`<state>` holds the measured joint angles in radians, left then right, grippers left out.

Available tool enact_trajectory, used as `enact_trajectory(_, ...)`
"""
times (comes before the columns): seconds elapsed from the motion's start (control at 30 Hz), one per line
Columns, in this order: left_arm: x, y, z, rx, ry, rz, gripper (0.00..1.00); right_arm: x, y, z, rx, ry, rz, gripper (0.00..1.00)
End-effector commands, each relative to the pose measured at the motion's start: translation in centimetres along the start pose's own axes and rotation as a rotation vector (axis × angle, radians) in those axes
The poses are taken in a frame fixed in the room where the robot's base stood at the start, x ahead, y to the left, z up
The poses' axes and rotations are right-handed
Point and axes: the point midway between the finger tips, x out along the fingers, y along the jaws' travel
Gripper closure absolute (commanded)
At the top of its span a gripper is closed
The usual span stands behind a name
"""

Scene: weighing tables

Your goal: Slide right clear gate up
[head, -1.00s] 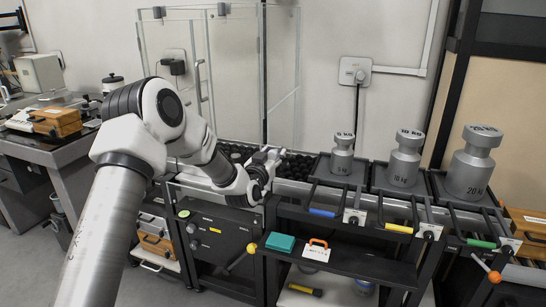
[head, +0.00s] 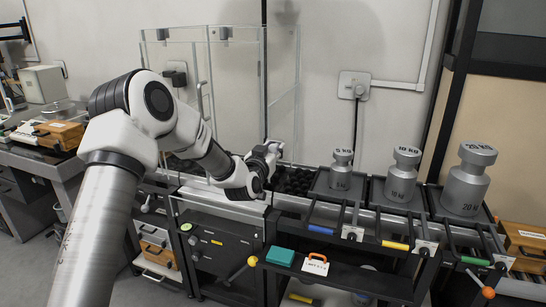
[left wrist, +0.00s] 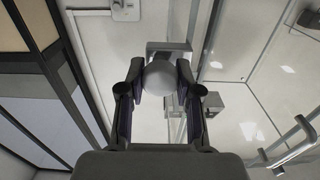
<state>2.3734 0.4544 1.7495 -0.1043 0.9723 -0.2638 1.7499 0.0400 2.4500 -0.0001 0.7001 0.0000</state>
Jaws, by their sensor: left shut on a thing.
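The clear-walled enclosure (head: 240,95) stands at the back left against the wall. Its right clear panel (head: 284,90) rises just behind my left gripper (head: 270,153). In the left wrist view my left gripper (left wrist: 160,85) is shut on a round grey knob (left wrist: 160,76). A grey bracket (left wrist: 169,48) shows just beyond the knob. Clear panels (left wrist: 255,60) fill the right side of that view. I cannot tell how the knob joins the gate or how high the gate stands. The fingertips are too small to make out in the head view. My right gripper is not in view.
Grey weights marked 5 KG (head: 341,172), 10 KG (head: 402,178) and 20 KG (head: 467,182) stand on trays to the right. A lower black shelf (head: 350,277) holds a teal box (head: 280,257). A steel side table (head: 40,155) is at left.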

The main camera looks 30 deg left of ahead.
Motion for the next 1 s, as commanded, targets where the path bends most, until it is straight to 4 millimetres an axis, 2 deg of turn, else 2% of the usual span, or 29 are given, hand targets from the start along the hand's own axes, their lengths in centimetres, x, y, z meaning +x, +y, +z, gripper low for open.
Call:
enact_trajectory(0.03, 0.0, 0.0, -2.9, -0.001, 0.005, -0.001, 1.00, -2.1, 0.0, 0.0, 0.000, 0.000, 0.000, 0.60)
enact_trajectory(0.2, 0.0, 0.0, -8.3, 0.000, 0.007, 0.000, 1.00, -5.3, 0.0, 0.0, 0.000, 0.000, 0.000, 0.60)
enact_trajectory(0.4, 0.0, 0.0, -13.5, -0.001, 0.006, -0.001, 1.00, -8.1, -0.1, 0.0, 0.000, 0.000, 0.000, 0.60)
enact_trajectory(0.5, 0.0, 0.0, -15.3, 0.000, 0.006, 0.000, 1.00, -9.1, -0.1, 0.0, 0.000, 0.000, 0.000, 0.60)
enact_trajectory(0.7, 0.0, 0.0, -17.3, 0.000, 0.005, -0.001, 1.00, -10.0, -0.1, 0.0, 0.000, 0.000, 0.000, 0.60)
enact_trajectory(1.0, 0.0, -0.1, -17.7, 0.000, 0.008, -0.001, 1.00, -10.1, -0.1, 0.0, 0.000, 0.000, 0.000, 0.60)
